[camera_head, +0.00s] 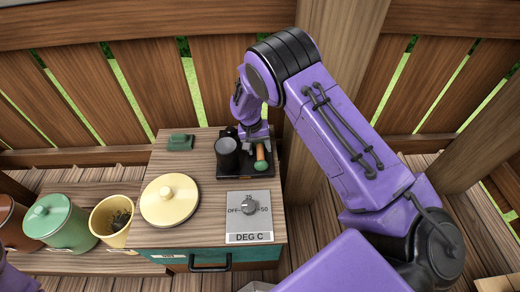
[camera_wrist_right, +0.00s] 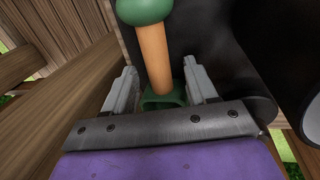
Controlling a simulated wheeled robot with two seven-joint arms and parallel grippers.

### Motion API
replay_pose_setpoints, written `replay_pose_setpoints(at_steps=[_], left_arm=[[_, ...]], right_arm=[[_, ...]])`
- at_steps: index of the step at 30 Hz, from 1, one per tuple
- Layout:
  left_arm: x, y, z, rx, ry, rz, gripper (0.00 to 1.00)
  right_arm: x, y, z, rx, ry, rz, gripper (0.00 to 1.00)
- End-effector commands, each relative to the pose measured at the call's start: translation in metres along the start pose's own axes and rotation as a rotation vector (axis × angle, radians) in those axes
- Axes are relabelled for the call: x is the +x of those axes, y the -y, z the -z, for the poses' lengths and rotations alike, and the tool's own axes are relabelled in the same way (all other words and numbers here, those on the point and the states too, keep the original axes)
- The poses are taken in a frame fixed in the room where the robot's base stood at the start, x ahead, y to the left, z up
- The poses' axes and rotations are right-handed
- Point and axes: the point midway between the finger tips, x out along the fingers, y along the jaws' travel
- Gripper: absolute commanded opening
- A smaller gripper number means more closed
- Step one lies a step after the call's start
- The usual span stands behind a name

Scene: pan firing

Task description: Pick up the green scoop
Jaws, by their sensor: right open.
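The green scoop (camera_head: 261,160) has a wooden handle and green ends, and stands on a black tray (camera_head: 232,177) at the back right of the cabinet top. In the right wrist view the scoop (camera_wrist_right: 153,55) runs from a green knob at the top to a green part low between my fingers. My right gripper (camera_head: 256,134) is open, reaching down at the tray beside the scoop. In the wrist view its fingers (camera_wrist_right: 161,86) stand on both sides of the scoop's lower part, with gaps visible. My left gripper is out of view.
A knob panel (camera_head: 249,217) is in front of the tray. A yellow lid (camera_head: 158,212), a green block (camera_head: 180,142), a yellow pot (camera_head: 105,236) and a green lidded jar (camera_head: 62,230) are to the left.

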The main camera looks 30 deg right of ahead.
Motion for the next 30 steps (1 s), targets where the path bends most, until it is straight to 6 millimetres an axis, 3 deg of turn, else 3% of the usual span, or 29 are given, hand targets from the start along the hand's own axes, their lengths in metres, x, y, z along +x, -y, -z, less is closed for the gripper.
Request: replay_pose_setpoints(at_steps=[6,11,21,30], left_arm=[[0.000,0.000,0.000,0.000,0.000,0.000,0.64],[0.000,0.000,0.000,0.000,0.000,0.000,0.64],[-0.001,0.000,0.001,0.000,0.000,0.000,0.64],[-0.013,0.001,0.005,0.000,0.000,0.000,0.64]], right_arm=[[0.002,-0.001,0.001,0.001,-0.001,0.001,0.54],[0.001,-0.001,0.001,0.002,-0.001,0.001,0.02],[-0.004,-0.002,0.001,0.003,-0.002,0.001,0.00],[-0.072,-0.015,0.001,0.003,-0.004,0.003,0.00]])
